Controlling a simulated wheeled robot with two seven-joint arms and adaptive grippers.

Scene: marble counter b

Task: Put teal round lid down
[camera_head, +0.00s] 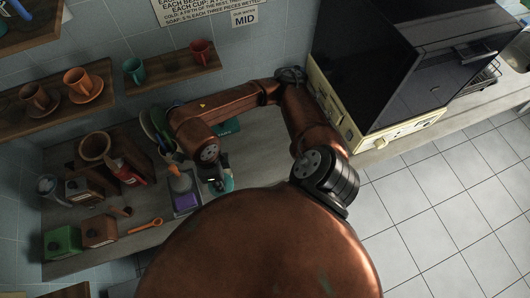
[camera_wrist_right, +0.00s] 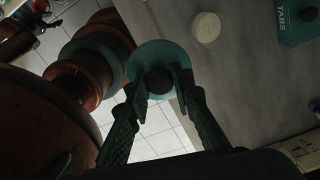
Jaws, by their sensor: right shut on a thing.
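The teal round lid (camera_wrist_right: 150,54) has a dark knob (camera_wrist_right: 160,82) on top. My right gripper (camera_wrist_right: 162,80) is shut on this knob in the right wrist view, one finger on each side. In that view the lid lies across the counter's edge, partly over the tiled floor behind it; I cannot tell its height above the counter. In the head view the lid (camera_head: 226,183) shows as a small teal patch below my right wrist, partly hidden by the arm. My left gripper is not in view.
A teal box marked TABS (camera_wrist_right: 301,18) and a pale round disc (camera_wrist_right: 205,27) are on the counter. A purple item (camera_head: 186,201) sits in a grey tray left of the lid. A cream machine (camera_head: 385,138) is right.

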